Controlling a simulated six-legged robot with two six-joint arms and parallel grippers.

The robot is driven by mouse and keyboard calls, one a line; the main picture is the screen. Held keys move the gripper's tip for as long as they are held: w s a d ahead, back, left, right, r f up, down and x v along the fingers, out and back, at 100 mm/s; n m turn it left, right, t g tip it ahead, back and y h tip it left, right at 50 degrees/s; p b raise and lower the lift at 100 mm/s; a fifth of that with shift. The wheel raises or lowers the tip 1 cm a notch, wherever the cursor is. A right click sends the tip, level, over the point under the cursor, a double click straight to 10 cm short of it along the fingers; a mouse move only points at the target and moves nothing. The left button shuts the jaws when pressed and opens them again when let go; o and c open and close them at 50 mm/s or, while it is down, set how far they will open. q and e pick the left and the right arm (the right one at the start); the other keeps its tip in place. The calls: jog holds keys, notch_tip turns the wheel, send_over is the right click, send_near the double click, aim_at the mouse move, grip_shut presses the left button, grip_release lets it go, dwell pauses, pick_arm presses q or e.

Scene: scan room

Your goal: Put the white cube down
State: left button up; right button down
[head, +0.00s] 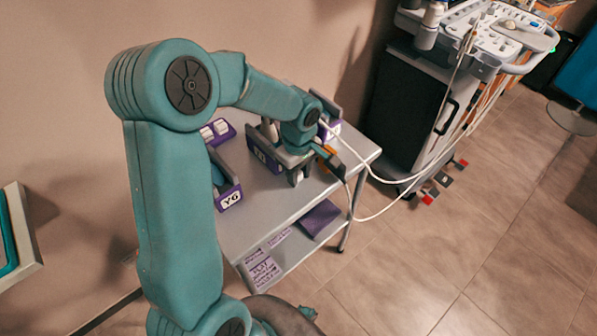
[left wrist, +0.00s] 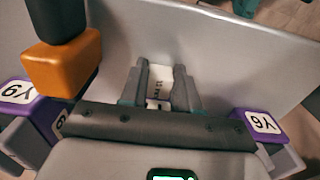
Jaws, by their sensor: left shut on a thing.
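My left gripper (head: 298,176) reaches over the grey table (head: 284,208) near its front edge. In the left wrist view its two grey fingers (left wrist: 161,92) are shut on the white cube (left wrist: 160,80), which has dark marks on its face. In the head view the cube is mostly hidden by the gripper. I cannot tell whether the cube touches the table top. My right gripper is not in view.
Purple-fronted holders with white labels, one marked YG (head: 229,198), stand on the table. A purple rack (head: 217,131) holds white pieces. An orange block (left wrist: 62,66) sits close beside my gripper. A cart (head: 420,100) with white cables stands right of the table.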

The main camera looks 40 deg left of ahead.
aim_at(299, 174)
pick_arm(q)
jog(key=o, duration=1)
jog(key=shift+r+p, duration=0.3)
jog(key=shift+r, duration=0.05)
notch_tip(299, 174, up, 12)
jog(key=shift+f+p, duration=0.25)
jog(key=shift+p, duration=0.5)
